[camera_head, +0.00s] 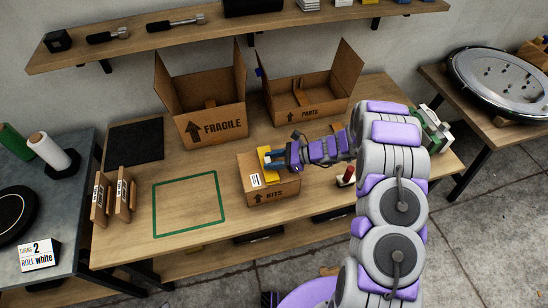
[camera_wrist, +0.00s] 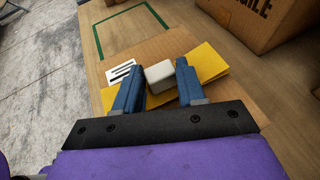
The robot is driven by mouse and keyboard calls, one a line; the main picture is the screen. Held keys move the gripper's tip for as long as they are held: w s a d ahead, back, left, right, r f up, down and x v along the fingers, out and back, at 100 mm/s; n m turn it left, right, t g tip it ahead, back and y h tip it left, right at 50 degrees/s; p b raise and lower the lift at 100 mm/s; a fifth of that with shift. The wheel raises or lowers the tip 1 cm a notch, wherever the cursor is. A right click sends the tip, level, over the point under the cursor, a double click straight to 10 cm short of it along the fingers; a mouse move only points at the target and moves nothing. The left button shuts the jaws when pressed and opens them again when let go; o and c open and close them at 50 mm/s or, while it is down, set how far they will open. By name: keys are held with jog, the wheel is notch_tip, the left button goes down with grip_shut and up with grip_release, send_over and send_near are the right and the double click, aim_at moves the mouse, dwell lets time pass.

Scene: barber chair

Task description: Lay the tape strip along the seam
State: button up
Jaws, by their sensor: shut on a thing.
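A small cardboard box marked with an up arrow and a word like KITS (camera_head: 279,192) stands on the wooden bench. Its top also shows in the wrist view (camera_wrist: 112,50), with a white label. A yellow tape strip (camera_wrist: 208,62) lies over or just above the box top; its contact with the box and the seam beneath are hidden. A pale block (camera_wrist: 159,71) sits on the strip between my blue fingers. My gripper (camera_wrist: 157,84) is shut on this block. In the head view my gripper (camera_head: 274,164) is over the box top, with some yellow (camera_head: 264,153) showing beside it.
An open FRAGILE box (camera_head: 218,128) and an open PARTS box (camera_head: 310,108) stand behind. A green outlined square (camera_head: 188,232) on the bench is empty. Brown panels (camera_head: 122,194) stand at left. A red-topped item (camera_head: 347,176) is near my arm.

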jog(key=shift+a+f, duration=0.15)
jog(key=shift+a, duration=0.25)
jog(key=o, duration=1)
jog(key=shift+d, duration=0.45)
jog(key=shift+o, duration=0.5)
jog(key=shift+a, duration=0.2)
jog(key=p+v, duration=0.3)
jog(key=v, duration=1.4)
jog(key=shift+d, duration=0.35)
